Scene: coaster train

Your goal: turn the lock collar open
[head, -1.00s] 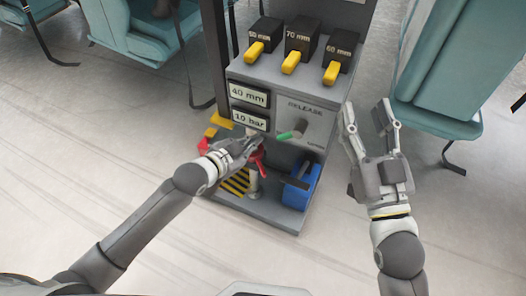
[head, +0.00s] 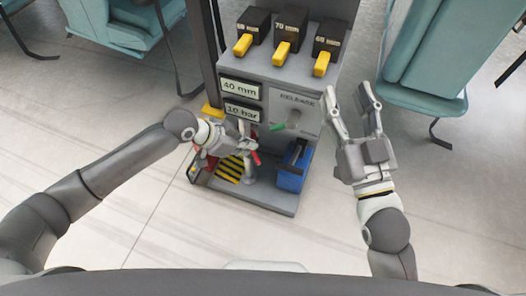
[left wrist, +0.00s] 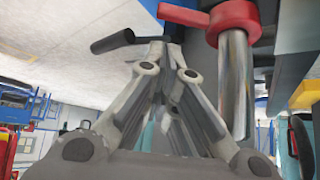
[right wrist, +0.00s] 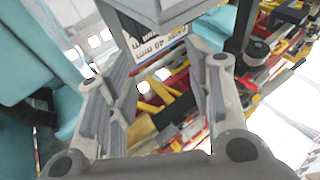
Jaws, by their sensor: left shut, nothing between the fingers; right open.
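The red lock collar (left wrist: 237,18) sits around an upright metal cylinder (left wrist: 236,85) in the left wrist view. A red lug sticks out from the collar to the left. In the head view a red tip (head: 256,159) shows just beyond my left gripper (head: 245,137), which covers part of the collar area. My left gripper (left wrist: 165,50) is shut and empty, left of the collar and apart from it in the left wrist view. A black rod (left wrist: 113,42) shows at its fingertips. My right gripper (head: 352,100) is open and empty, right of the grey stand.
The grey stand (head: 245,78) carries yellow-handled levers (head: 282,53), 40 mm and 10 bar displays (head: 241,113) and a green-tipped release lever (head: 279,127). A blue box (head: 291,175) sits low on it. Teal seats (head: 425,60) stand behind; the front floor is clear.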

